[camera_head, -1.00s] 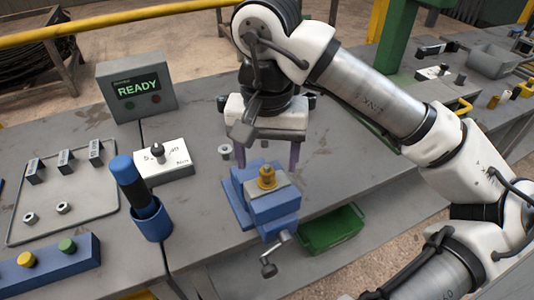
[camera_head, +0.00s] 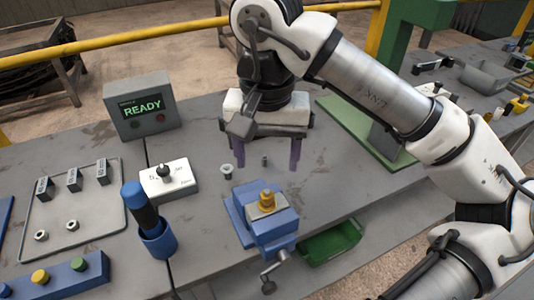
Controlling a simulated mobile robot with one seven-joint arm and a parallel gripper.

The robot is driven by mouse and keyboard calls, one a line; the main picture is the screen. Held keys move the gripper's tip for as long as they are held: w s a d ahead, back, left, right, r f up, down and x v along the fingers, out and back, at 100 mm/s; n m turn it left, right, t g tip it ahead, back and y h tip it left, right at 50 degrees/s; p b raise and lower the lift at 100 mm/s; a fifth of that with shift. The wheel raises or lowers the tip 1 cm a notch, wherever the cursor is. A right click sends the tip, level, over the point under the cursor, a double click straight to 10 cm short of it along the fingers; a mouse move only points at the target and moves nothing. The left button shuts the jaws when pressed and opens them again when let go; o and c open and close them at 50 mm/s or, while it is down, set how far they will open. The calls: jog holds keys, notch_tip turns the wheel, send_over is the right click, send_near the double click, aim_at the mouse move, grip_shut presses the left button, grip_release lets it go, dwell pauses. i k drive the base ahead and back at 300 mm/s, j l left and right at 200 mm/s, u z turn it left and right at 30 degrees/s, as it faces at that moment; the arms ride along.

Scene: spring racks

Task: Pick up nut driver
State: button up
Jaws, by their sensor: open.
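The nut driver (camera_head: 138,205) has a blue and black handle and stands upright, slightly tilted, in a blue cup (camera_head: 158,240) at the left of the bench. Its lower part is hidden in the cup. My gripper (camera_head: 267,165) is open and empty, its two purple fingers pointing down above the bench. It is behind the blue vise and well to the right of the nut driver, apart from it.
A blue vise (camera_head: 270,232) holds a brass fitting (camera_head: 267,199). A white torque tester (camera_head: 168,179) stands behind the cup, and a grey READY box (camera_head: 142,105) farther back. A tray (camera_head: 108,236) with sockets and nuts is at left. A green bin (camera_head: 333,240) is below the bench edge.

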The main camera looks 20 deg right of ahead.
aim_at(132, 192)
jog(key=k, duration=1)
